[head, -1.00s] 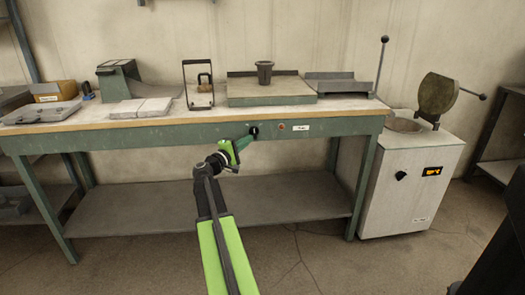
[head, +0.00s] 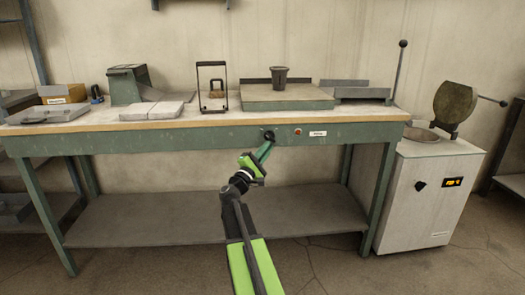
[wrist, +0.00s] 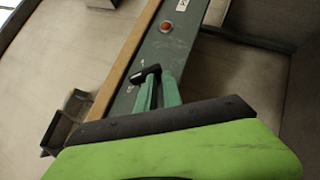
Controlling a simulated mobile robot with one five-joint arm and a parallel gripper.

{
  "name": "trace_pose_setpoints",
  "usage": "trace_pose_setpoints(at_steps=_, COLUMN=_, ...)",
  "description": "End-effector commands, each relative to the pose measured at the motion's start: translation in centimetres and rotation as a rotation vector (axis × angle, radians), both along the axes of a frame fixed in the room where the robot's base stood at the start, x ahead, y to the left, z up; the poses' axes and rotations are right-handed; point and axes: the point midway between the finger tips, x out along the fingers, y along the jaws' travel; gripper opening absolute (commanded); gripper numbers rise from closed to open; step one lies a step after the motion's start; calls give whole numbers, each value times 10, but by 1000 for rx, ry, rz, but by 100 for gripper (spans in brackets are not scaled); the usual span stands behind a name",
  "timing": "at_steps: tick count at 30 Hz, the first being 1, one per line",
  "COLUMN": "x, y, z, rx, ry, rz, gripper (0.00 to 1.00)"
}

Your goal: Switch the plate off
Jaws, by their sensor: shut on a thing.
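The plate (head: 286,103) is a flat slab with a grey top and green sides on the bench. A dark cup (head: 280,78) stands on it. Below it, on the green front rail, is a black knob (head: 269,135), with a round red-orange light (head: 298,131) to its right. My gripper (head: 265,149) reaches up to the rail and is shut on the knob. In the wrist view the green fingers (wrist: 158,88) close at the black knob (wrist: 147,72), and the light (wrist: 165,26) shows beyond. The knob's pointer setting is too small to tell.
A white label (head: 317,133) sits right of the light. A furnace cabinet (head: 425,200) with its own black knob and orange display stands at the right. A lever (head: 398,70) rises at the bench's right end. The floor before the bench is clear.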

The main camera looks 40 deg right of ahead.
Motion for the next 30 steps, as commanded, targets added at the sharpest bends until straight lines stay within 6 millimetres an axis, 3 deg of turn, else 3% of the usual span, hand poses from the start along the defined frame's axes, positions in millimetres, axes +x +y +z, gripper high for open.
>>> trace_pose_setpoints(at_steps=1, x=-4, y=-7, z=0, rx=4, ry=-5, rz=-12, gripper=0)
trace_pose_setpoints(at_steps=21, x=2, y=3, z=-6, rx=4, ry=-6, rz=-1, gripper=0)
trace_pose_setpoints(at_steps=27, x=17, y=30, z=-41, rx=1, ry=-3, rz=8, gripper=0)
trace_pose_setpoints(at_steps=30, x=5, y=56, z=-52, rx=1, ry=-1, rz=10, gripper=0)
